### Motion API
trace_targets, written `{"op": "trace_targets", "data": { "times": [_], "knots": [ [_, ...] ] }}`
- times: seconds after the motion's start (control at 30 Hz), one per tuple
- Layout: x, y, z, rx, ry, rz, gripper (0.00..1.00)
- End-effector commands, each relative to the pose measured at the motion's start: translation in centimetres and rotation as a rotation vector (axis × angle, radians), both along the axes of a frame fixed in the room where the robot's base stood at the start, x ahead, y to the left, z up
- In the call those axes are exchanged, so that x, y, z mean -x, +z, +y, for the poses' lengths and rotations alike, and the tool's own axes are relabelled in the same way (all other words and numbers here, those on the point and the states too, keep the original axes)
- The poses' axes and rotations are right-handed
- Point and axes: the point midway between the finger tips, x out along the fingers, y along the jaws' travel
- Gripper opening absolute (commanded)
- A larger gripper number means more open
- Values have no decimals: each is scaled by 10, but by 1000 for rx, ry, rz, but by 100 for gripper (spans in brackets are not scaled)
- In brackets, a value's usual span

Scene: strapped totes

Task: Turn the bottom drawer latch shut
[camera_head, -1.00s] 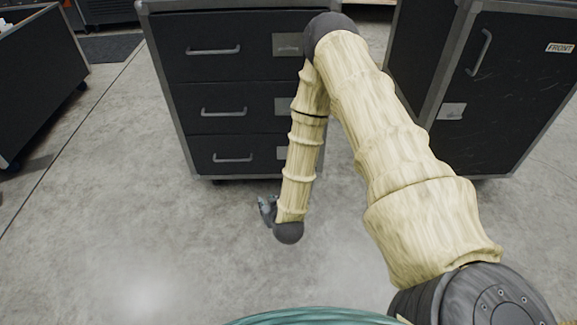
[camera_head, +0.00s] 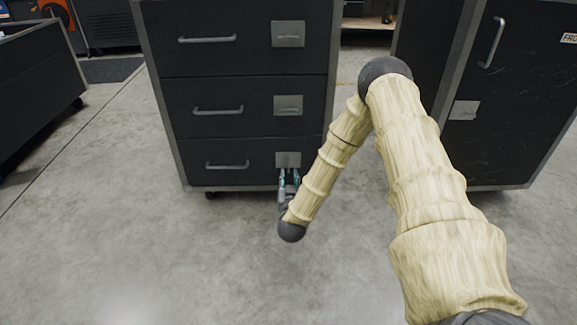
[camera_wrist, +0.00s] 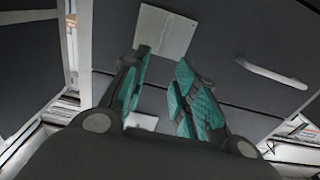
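The bottom drawer (camera_head: 230,180) is the lowest of three in a black cabinet with grey edges, and it looks closed. Its latch plate (camera_head: 288,157) is a small grey square right of the drawer's handle. My gripper (camera_head: 289,173) points at the cabinet from low in front, its fingertips overlapping the plate's lower edge. In the wrist view, which looks upside down, my two teal-padded fingers (camera_wrist: 163,62) are spread with nothing between them. A grey plate (camera_wrist: 165,30), apparently this latch, shows just past the tips. The latch's turn and any contact cannot be made out.
The middle (camera_head: 288,104) and top (camera_head: 288,33) drawers have similar plates. Bar handles (camera_head: 227,166) stick out left of them. A second black cabinet (camera_head: 500,110) stands at the right, and a dark case (camera_head: 35,85) at the left. The concrete floor (camera_head: 130,240) in front is clear.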

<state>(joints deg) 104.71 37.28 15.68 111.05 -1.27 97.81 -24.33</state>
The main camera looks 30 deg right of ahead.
Motion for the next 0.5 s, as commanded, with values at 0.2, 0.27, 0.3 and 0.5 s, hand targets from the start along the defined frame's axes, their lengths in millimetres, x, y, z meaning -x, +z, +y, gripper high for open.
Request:
{"op": "trace_targets", "data": {
  "times": [0.2, 0.27, 0.3, 0.5],
  "knots": [
    [-23, -3, -15, 0, -1, -2, 29],
    [-32, -3, -20, 0, -1, -2, 29],
    [-38, -3, -24, 0, -1, -2, 29],
    [-64, -3, -40, 0, -1, -1, 29]
  ]
}}
